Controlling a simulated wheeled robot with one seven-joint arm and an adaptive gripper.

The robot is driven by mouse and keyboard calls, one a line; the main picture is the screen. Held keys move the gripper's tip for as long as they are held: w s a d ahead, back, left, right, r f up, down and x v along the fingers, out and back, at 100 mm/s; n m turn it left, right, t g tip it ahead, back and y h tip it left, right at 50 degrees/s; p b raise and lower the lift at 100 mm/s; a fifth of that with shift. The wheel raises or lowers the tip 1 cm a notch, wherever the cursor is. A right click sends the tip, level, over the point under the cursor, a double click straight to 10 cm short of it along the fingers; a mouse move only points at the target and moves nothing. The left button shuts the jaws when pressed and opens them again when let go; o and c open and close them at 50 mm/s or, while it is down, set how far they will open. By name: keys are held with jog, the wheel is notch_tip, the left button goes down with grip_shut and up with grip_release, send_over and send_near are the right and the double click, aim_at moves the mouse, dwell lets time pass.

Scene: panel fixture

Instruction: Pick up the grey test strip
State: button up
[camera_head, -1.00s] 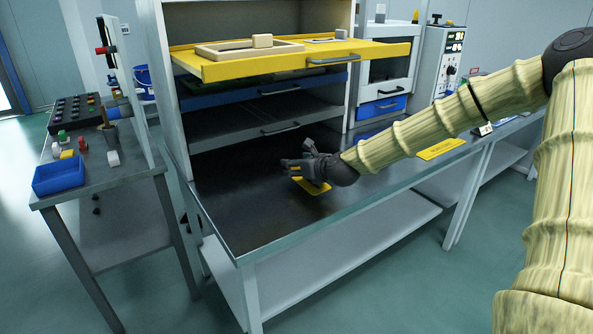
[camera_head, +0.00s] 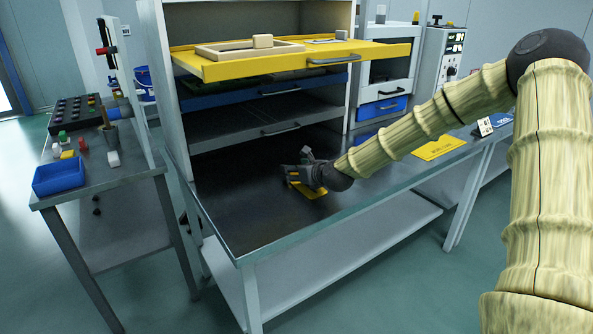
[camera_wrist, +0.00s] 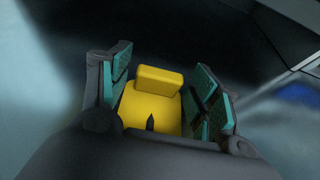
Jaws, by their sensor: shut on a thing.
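My gripper (camera_head: 292,177) is low over the dark tabletop (camera_head: 240,215), in front of the drawer cabinet. Its fingers are closed around a yellow block-shaped piece (camera_wrist: 158,82), which shows between the teal pads in the wrist view. A yellow flat patch (camera_head: 310,190) lies on the tabletop under my gripper, partly hidden by it. I cannot make out a grey test strip for certain in either view. Whether the yellow piece touches the tabletop is unclear.
Above my gripper, a yellow drawer (camera_head: 380,53) is pulled out, bearing a pale frame (camera_head: 215,52). A blue drawer (camera_head: 260,92) and a grey drawer (camera_head: 250,130) are below it. A side table with a blue bin (camera_head: 58,178) stands left. The tabletop's front left is clear.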

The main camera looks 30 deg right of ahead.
jog(key=shift+f, duration=0.2)
jog(key=o, duration=1.1)
jog(key=shift+c, duration=0.2)
jog(key=shift+r, duration=0.25)
